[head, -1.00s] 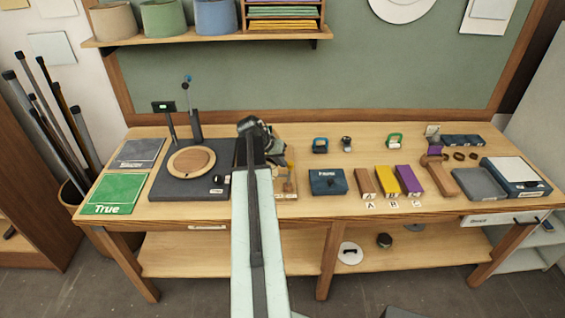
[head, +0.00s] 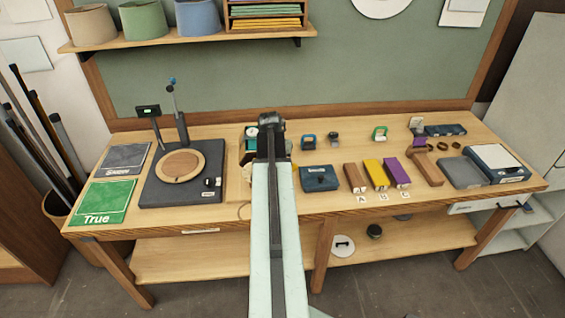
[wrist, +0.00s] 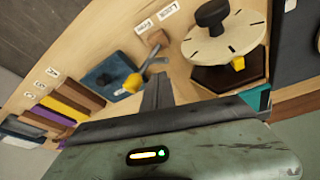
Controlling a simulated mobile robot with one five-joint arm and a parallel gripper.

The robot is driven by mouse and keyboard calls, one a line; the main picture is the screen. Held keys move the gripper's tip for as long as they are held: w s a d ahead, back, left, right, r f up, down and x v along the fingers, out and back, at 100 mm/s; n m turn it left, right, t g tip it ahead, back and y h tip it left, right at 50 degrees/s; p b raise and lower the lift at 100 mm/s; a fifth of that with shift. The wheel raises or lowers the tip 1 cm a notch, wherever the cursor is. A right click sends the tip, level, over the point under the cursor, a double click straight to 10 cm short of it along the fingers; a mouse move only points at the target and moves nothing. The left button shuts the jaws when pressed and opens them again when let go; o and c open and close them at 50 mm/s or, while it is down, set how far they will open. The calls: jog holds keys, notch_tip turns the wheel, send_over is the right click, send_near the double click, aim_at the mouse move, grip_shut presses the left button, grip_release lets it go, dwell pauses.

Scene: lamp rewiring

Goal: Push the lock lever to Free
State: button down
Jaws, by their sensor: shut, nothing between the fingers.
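In the wrist view, a lock lever shows as a short grey bar with a yellow tip (wrist: 133,82), beside a small wooden block (wrist: 157,38). Two white labels stand near it, one reading Lock (wrist: 170,12) and one that seems to read Free (wrist: 143,27). My gripper (wrist: 157,90) is shut and empty, its fingers pointing toward the lever from close by. Whether they touch it is not clear. In the head view, my gripper (head: 270,125) is over the middle of the bench, and my arm hides the lever there.
A round pale dial with a black knob (wrist: 212,12) stands right of the lever in the wrist view. A dark blue box (head: 320,178) lies close on the other side. Brown, yellow (head: 375,173) and purple blocks are farther right. The lamp base (head: 155,190) is left.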

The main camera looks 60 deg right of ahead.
jog(key=shift+a, duration=0.1)
jog(key=s+d+p+v, duration=0.1)
jog(key=p+v, duration=0.8)
jog(key=shift+s+r+p, duration=0.3)
jog(key=shift+r, duration=0.2)
